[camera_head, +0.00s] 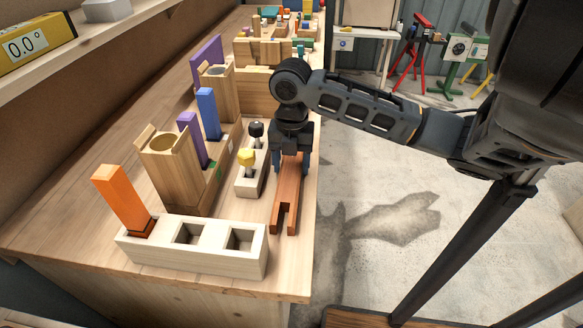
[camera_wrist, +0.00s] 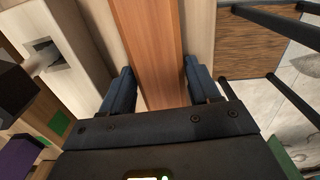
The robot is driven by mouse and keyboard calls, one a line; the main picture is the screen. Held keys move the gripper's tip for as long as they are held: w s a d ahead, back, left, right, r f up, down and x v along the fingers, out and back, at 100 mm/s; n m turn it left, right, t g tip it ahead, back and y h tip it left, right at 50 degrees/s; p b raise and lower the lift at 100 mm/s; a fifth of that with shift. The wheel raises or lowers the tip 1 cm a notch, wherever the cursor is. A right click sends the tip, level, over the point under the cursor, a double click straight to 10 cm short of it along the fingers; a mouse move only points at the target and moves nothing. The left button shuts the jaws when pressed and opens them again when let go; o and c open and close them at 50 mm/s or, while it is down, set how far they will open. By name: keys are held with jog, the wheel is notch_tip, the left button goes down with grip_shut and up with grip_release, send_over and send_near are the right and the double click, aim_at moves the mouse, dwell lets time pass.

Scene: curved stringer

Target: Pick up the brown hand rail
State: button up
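The brown hand rail (camera_head: 287,198) is a long reddish-brown wooden bar with a notched near end. It lies on the workbench near its right edge. My gripper (camera_head: 291,172) points down over the rail, with one finger on each side. In the wrist view, the rail (camera_wrist: 149,45) runs between the two dark fingers of my gripper (camera_wrist: 158,68). The fingers are apart and straddle the rail closely; whether they touch its sides is hard to tell. The far part of the rail is hidden by my gripper in the head view.
A pale block with square holes (camera_head: 192,252) holds an orange piece (camera_head: 122,200) at the front. A small block with yellow and black knobs (camera_head: 250,180) stands just left of the rail. Wooden holders (camera_head: 172,172) stand further left. The bench drops off to the right.

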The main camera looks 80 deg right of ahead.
jog(key=c, duration=0.9)
jog(key=shift+r, duration=0.15)
jog(key=shift+c, duration=0.2)
